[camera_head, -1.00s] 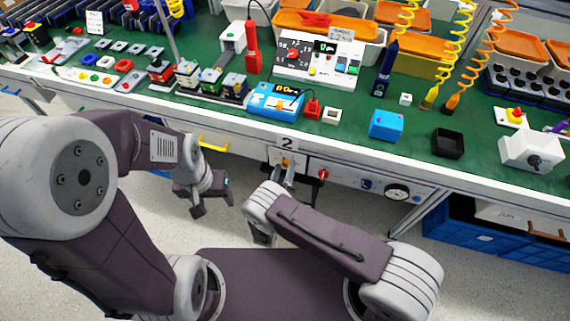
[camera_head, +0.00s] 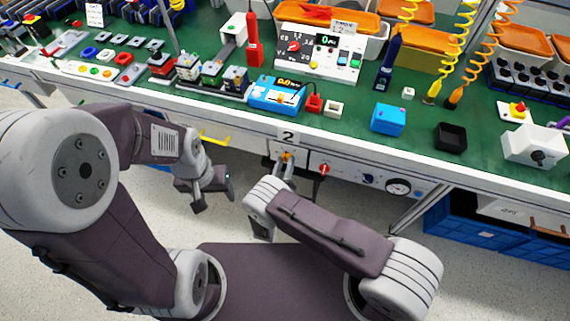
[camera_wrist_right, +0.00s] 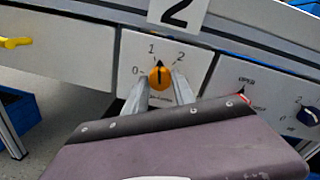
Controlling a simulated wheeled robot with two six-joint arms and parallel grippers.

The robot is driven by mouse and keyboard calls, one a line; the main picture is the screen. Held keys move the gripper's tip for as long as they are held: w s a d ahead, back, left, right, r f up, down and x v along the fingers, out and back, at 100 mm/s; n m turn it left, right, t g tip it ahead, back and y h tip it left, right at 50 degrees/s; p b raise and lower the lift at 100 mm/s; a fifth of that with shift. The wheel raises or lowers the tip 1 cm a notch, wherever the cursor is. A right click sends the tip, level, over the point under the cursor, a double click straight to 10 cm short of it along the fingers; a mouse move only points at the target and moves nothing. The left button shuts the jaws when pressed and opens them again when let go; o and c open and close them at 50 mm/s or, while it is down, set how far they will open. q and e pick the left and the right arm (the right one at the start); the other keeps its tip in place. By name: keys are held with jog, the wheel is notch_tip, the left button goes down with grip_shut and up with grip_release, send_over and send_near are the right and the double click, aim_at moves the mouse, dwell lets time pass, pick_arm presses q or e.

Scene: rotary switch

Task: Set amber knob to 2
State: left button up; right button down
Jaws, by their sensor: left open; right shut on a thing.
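The amber knob (camera_wrist_right: 160,77) is on a white panel on the bench front, below the plate marked 2. It also shows in the head view (camera_head: 287,156). The panel's dial reads 0 at left, 1 at top and 2 at upper right. The knob's dark mark points up in the right wrist view, between 1 and 2 and seemingly nearer 1. My right gripper (camera_wrist_right: 161,88) is shut on the knob, one finger on each side; it also shows in the head view (camera_head: 284,170). My left gripper (camera_head: 214,194) is open and empty, left of the panel.
Right of the amber knob's panel are a red knob (camera_head: 323,169), a dark blue knob (camera_head: 369,179) and a round gauge (camera_head: 398,187). A yellow handle (camera_head: 214,138) is to the left. The green bench top (camera_head: 335,130) holds many devices. Blue crates (camera_head: 462,226) stand below right.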

jog(key=m+b, duration=0.1)
jog(key=m, duration=0.3)
jog(key=shift+m, duration=0.3)
jog(key=shift+m+h, duration=0.4)
jog(key=shift+m, duration=2)
jog(key=c, duration=1)
grip_release()
jog(key=shift+c, duration=0.2)
